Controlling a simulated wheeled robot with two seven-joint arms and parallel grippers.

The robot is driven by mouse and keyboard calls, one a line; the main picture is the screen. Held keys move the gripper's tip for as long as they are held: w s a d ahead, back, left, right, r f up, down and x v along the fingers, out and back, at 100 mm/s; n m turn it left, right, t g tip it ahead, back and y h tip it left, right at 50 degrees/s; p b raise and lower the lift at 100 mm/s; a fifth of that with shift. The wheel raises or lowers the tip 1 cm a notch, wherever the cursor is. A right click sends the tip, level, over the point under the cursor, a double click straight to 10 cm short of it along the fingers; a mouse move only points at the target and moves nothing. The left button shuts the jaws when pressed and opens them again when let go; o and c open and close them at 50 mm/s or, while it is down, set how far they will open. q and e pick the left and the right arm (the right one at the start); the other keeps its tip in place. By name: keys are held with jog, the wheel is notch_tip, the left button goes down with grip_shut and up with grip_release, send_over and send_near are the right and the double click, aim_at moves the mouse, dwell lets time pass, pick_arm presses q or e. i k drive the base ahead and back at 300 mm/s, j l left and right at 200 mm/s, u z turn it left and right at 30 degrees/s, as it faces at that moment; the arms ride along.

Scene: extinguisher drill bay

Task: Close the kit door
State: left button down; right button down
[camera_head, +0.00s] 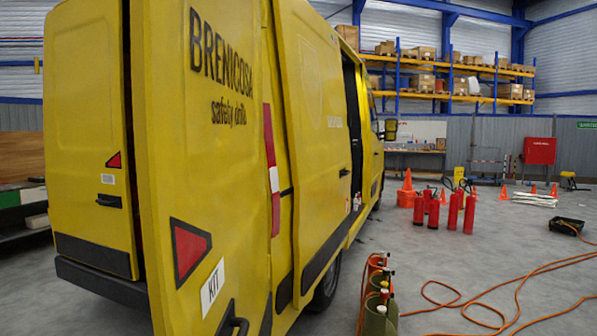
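A yellow van fills the left and middle of the head view. The kit door (215,160) is a tall yellow panel marked "BRENICOSA safety drills", with a white KIT label (212,287) and a red triangle reflector low down. A dark handle-like loop (233,322) shows at its bottom edge, partly cut off by the frame. The panel stands at an angle to the other rear door (85,140), with a dark vertical gap between them. I cannot tell exactly how far it stands open. Neither of my grippers is in view.
Green and red cylinders (380,310) stand beside the van at the lower middle. Orange hose (480,290) lies across the floor at right. Red extinguishers (453,211) and orange cones (407,180) stand farther back. The van's side opening (352,120) is dark.

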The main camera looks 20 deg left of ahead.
aim_at(197, 76)
jog(key=u, duration=0.9)
